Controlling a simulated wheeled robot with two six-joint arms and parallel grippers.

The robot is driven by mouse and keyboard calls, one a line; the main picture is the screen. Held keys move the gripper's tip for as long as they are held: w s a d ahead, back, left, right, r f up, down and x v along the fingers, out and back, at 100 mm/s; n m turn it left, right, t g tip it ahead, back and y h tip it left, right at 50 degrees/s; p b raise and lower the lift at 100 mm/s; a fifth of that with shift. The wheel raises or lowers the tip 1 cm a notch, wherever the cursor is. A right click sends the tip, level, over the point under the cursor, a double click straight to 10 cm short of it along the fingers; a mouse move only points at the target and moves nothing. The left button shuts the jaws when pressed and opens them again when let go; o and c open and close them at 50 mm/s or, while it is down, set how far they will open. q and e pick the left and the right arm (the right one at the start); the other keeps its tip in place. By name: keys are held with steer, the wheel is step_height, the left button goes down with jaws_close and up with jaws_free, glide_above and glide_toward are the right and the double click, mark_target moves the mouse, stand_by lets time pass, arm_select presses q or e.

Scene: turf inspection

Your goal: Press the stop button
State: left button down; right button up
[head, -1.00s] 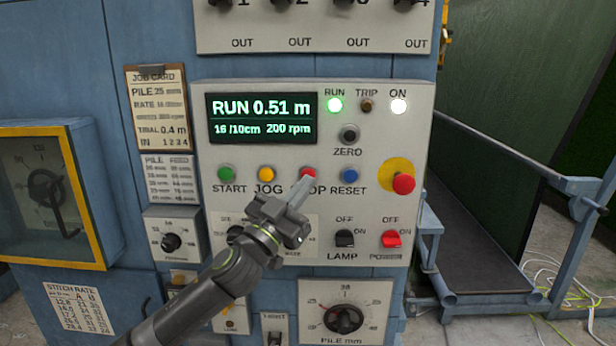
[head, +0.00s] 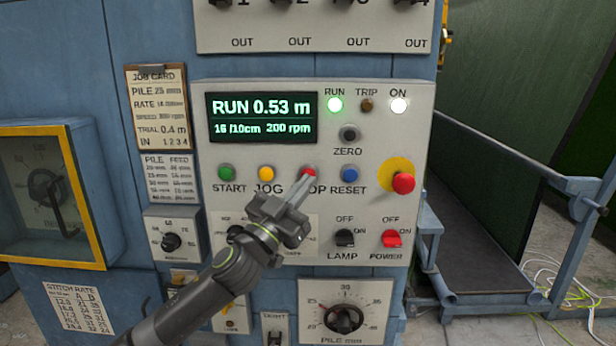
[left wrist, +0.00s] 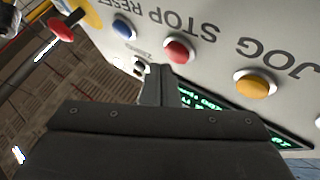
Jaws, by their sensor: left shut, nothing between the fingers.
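The red stop button (head: 309,172) is on the light panel, above the partly covered STOP label. It also shows in the left wrist view (left wrist: 178,51). My left gripper (head: 304,180) is shut and empty, and its fingertips overlap the lower part of the button in the head view. In the left wrist view the closed fingertips (left wrist: 156,69) are beside the button; I cannot tell whether they touch it. The display (head: 262,119) reads RUN 0.53 m, and the green RUN lamp (head: 335,104) is lit. My right gripper is not in view.
The yellow JOG button (head: 266,173) and the blue RESET button (head: 349,174) flank the stop button. The green START button (head: 226,173) is farther left. A red mushroom button (head: 403,183) on a yellow plate is at the right. Lamp and power switches are below.

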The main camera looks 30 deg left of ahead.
arm_select(q)
steer(key=shift+w+a, duration=0.15)
steer(key=shift+w, duration=0.1)
steer(key=shift+w+a, duration=0.3)
steer(key=shift+w, duration=0.1)
stand_by(0.8)
stand_by(0.4)
steer(key=shift+s+d, duration=0.5)
steer(key=shift+s, duration=0.25)
steer(key=s+d, duration=0.1)
steer(key=s, duration=0.2)
steer(key=s+d, duration=0.1)
steer(key=shift+s+d+p, duration=0.15)
steer(key=shift+d+p, duration=0.15)
steer(key=shift+d, duration=0.05)
stand_by(0.6)
